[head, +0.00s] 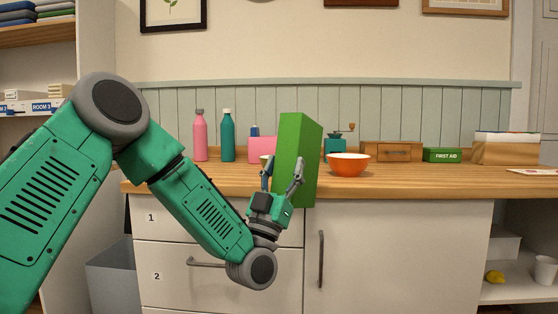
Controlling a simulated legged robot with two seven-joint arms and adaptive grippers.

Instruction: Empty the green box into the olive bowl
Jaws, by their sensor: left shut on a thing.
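A tall green box (296,137) shows in the middle of the head view, nearly upright. My left gripper (282,170) is shut on the green box, its fingers at the lower part. The box's lower end overlaps the counter's front edge in the picture; its contents cannot be seen. A small yellow-green edge (264,157) shows behind the left finger, beside the green box. It may be the olive bowl's rim; the rest is hidden. My right gripper is not in view.
An orange bowl (348,165) stands on the wooden counter (420,180), right of the green box. Behind are a pink bottle (200,138), a teal bottle (228,138), a pink box (261,147), a grinder (335,146) and a first aid box (442,155). The counter's front right is clear.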

